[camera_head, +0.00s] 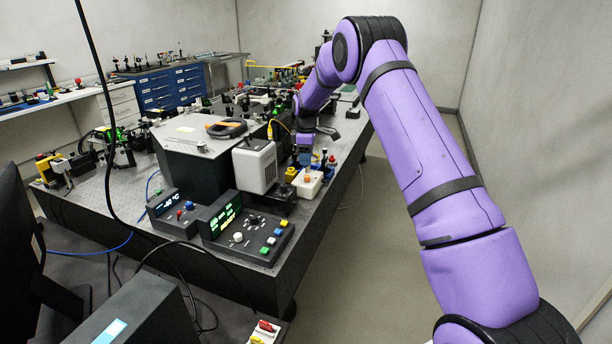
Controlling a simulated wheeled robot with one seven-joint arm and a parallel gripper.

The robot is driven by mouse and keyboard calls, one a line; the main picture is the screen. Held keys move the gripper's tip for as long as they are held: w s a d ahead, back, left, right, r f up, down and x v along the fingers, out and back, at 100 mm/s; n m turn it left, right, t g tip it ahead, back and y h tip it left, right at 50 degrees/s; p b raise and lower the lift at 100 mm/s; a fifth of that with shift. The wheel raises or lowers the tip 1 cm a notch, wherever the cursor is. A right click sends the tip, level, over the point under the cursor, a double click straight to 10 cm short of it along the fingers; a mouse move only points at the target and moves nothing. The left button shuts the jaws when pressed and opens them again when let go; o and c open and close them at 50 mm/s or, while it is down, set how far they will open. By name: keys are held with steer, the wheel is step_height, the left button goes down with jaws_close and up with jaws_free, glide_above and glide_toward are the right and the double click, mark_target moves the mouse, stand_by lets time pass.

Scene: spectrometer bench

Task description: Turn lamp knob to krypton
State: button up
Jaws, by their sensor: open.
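My gripper (305,157) is small in the head view, at the far end of my purple arm, over the right side of the bench; it is open and appears empty. Just below it is a small white box (308,187) with an orange knob-like top (307,177). I cannot tell whether the gripper touches it. A white lamp-like housing (254,166) stands left of the gripper. A black control box (245,226) with a lit green display, a pale round knob (238,237) and coloured buttons is nearer. No krypton marking is legible, and I cannot tell which knob is the lamp knob.
A second black box (174,212) with a blue display sits left of the control box. A large grey box (197,142) stands behind, with an orange-and-black object (226,128) on top. Optics crowd the bench (90,196). Cables hang at left. The floor (365,250) right of the bench is clear.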

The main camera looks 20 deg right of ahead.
mark_target(306, 176)
step_height(306, 176, down, 7)
steer(key=shift+f, duration=0.15)
stand_by(0.4)
jaws_close()
